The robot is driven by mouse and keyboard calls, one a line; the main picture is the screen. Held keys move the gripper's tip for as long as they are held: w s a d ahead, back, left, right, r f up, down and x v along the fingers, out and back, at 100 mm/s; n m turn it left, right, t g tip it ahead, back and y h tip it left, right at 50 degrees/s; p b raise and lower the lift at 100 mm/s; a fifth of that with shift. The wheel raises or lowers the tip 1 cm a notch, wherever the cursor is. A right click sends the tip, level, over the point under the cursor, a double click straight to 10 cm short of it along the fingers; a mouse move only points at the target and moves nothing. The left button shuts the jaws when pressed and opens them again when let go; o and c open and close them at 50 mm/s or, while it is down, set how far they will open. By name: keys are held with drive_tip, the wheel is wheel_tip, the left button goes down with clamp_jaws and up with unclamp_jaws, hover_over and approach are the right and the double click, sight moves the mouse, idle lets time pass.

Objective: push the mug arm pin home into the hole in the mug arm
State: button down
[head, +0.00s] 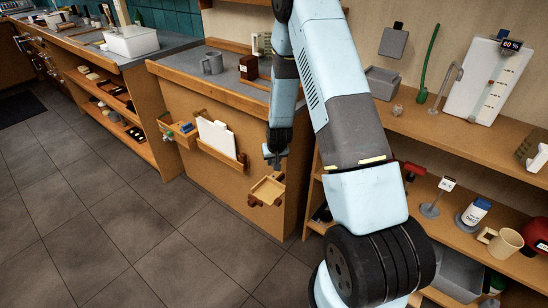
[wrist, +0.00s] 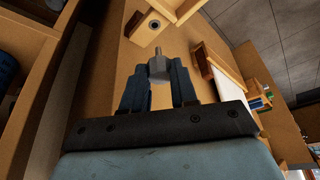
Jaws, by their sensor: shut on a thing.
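The mug arm pin (wrist: 157,67) is a small grey piece between my fingertips in the wrist view, its narrow end pointing away from me. My gripper (wrist: 159,74) is shut on it. Beyond the tip, a pale wooden block with a small dark round hole (wrist: 155,25) shows; it appears to be the mug arm (wrist: 145,31). The tip looks apart from the hole, slightly below it in the picture. In the head view my gripper (head: 275,160) is in front of the wooden cabinet side, just above a small wooden tray-like piece (head: 268,189); the pin is too small to make out there.
A wooden holder with white sheets (head: 217,140) is on the cabinet side, left of my gripper. A grey mug (head: 212,63) stands on the counter above. Open shelves (head: 440,205) with several items lie to the right. The tiled floor at left is clear.

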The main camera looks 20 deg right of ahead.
drive_tip(key=shift+f, duration=1.75)
drive_tip(key=shift+d+f, duration=0.1)
drive_tip(key=shift+f, duration=1.05)
drive_tip(key=shift+s+d+f, duration=0.1)
drive_tip(key=shift+f, duration=0.1)
idle(1.1)
drive_tip(key=c, duration=0.9)
unclamp_jaws()
drive_tip(key=shift+o, duration=0.5)
drive_tip(key=shift+a, duration=0.2)
